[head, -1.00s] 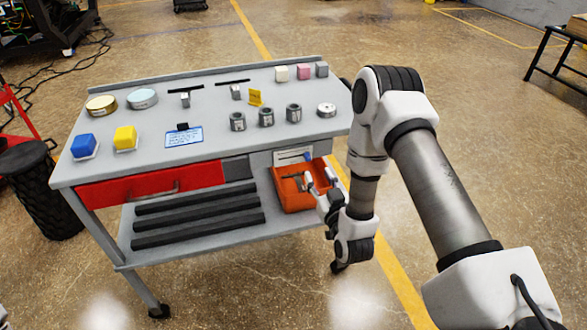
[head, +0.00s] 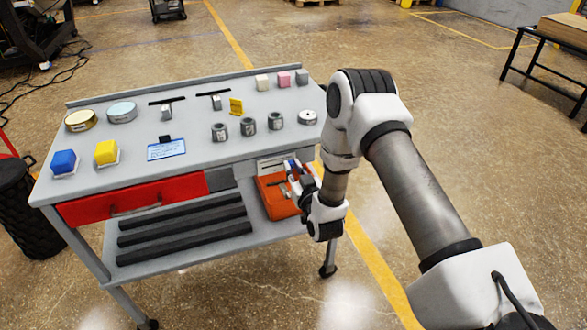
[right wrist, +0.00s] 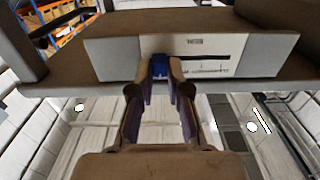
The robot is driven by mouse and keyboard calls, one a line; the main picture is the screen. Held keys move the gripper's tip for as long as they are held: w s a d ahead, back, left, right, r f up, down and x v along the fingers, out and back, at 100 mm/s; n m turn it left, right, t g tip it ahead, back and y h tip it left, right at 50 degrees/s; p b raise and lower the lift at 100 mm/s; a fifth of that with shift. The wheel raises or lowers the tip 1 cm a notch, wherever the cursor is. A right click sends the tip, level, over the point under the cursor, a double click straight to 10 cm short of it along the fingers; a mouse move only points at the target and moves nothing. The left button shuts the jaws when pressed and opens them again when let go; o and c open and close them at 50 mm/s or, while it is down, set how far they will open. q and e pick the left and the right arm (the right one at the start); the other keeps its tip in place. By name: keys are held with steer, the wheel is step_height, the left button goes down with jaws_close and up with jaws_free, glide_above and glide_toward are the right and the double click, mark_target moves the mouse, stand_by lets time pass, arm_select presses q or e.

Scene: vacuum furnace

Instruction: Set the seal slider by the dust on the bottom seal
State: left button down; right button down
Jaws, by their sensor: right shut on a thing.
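A white slider panel (head: 270,164) is on the cart's front, below the top's right end, with a dark slot and a blue knob (head: 293,164). My right gripper (head: 291,172) is at the knob. In the right wrist view the gripper (right wrist: 161,70) is shut on the blue knob (right wrist: 158,61). The white panel (right wrist: 215,44) shows its slot running right from the knob, with small marks too blurred to read. I cannot pick out a bottom seal or dust on it. My left gripper is out of view.
An orange bin (head: 272,200) sits below the panel on the lower shelf. The cart top (head: 190,107) holds discs, coloured blocks, grey cylinders, two slotted sliders and a label card (head: 167,150). A red drawer (head: 135,200) is shut. Open floor lies to the right.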

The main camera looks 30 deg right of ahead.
steer(key=a, duration=0.2)
steer(key=w+a+b, duration=0.1)
steer(key=a, duration=0.2)
steer(key=shift+w+b, duration=0.1)
steer(key=shift+b, duration=0.2)
steer(key=shift+d, duration=0.15)
steer(key=c, duration=1.1)
jaws_free()
glide_toward(273, 164)
steer(key=shift+s, duration=0.5)
